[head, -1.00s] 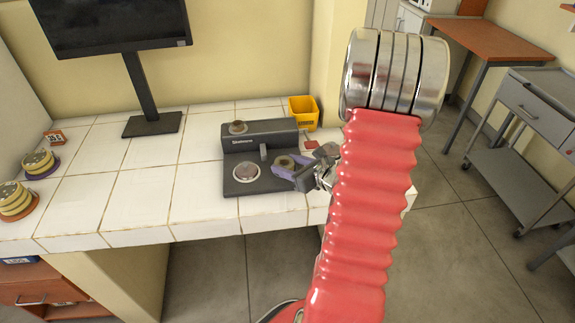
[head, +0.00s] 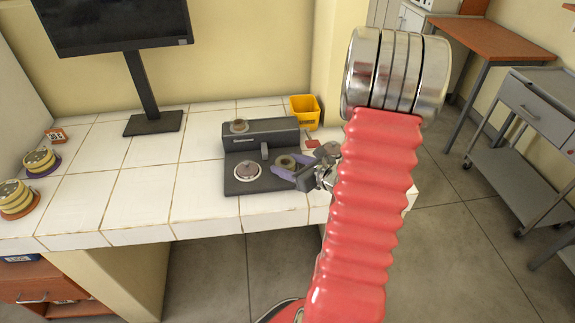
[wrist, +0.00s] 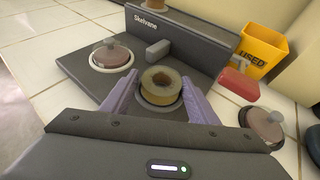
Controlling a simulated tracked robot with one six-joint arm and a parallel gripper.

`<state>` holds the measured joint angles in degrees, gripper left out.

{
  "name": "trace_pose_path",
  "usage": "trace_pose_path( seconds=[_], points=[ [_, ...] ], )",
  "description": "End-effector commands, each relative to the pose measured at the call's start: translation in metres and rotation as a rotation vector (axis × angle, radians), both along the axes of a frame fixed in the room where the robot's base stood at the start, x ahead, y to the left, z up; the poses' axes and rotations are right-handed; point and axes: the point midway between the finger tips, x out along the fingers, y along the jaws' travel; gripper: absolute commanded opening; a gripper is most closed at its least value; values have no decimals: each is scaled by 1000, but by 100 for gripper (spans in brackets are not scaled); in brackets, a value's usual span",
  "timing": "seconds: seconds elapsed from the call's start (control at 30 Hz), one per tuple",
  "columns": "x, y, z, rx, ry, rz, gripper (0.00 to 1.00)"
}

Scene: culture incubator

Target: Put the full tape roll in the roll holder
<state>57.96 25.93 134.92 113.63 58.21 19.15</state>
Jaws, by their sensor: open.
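My gripper (wrist: 159,77) is open, with one purple finger on each side of the roll. Whether the fingers touch it I cannot tell. In the head view the roll (head: 287,162) shows between the fingers. A second round seat, left on the base, holds a pinkish disc (wrist: 112,55) under a clear cover or rim.
The device's upright back (wrist: 185,30) rises behind the roll, with another roll (head: 239,126) on top and a small grey lever (wrist: 158,48) in front. A yellow bin (wrist: 262,50), red block (wrist: 239,84) and pinkish disc (wrist: 264,124) stand right. Clear counter (head: 140,190) lies left.

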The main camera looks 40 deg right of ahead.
Motion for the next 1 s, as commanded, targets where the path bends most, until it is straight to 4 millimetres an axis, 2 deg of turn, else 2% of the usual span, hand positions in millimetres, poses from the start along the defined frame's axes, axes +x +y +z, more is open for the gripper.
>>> trace_pose_path(
  seconds=[0.03,0.7,1.0],
  points=[
    [-4,-8,5,-8,-6,-16,67],
    [-87,-2,39,-5,-5,-9,67],
    [-109,-1,47,-4,-4,-6,67]
  ],
)
